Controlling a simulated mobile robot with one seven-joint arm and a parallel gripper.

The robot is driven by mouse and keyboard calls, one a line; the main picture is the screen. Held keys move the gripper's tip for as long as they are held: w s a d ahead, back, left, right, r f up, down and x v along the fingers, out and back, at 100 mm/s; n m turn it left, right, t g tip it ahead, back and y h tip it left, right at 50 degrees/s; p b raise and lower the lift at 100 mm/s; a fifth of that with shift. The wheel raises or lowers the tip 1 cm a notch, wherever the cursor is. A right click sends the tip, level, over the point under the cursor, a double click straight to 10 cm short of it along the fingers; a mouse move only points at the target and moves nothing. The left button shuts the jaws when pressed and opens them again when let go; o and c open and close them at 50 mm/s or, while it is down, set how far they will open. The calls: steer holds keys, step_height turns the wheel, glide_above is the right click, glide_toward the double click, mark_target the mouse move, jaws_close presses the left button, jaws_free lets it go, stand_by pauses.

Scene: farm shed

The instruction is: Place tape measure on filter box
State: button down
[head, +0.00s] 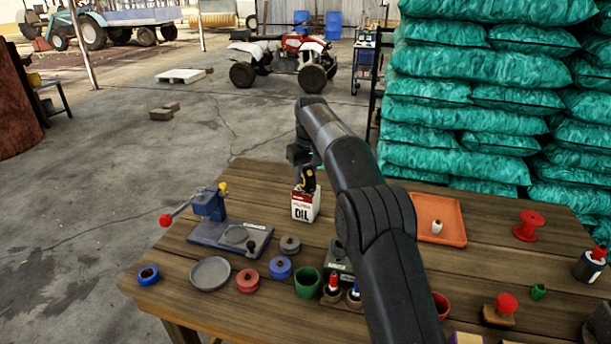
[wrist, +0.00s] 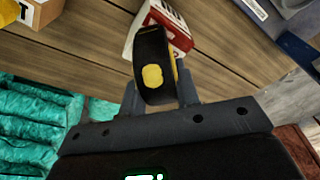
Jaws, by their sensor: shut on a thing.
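The filter box (head: 304,207) is a small white and red carton marked OIL, upright on the wooden table near its far edge. It also shows at the top of the wrist view (wrist: 172,20). The tape measure (head: 309,179) is black with yellow parts; the wrist view shows it (wrist: 152,62) on edge between my fingers. My gripper (head: 304,170) is shut on it at the top of the box, and its fingers show in the wrist view (wrist: 158,88). The tape measure overlaps the box in both views. I cannot tell whether they touch.
A blue press (head: 215,215) stands left of the box, with a grey dish (head: 210,273) and several spools in front. A green cup (head: 307,283) is nearer. Right of my arm are an orange tray (head: 452,215) and a red spool (head: 528,226). Teal sacks (head: 480,100) are stacked behind.

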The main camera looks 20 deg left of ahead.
mark_target(308, 169)
steer(key=shift+f, duration=0.25)
steer(key=shift+f, duration=0.1)
steer(key=c, duration=1.1)
jaws_free()
steer(key=r, duration=0.7)
steer(key=s+d+r, duration=0.1)
steer(key=r, duration=0.2)
steer(key=shift+r, duration=0.3)
steer(key=shift+s+d+r, duration=0.15)
steer(key=shift+r, duration=0.55)
steer(key=shift+r, duration=0.1)
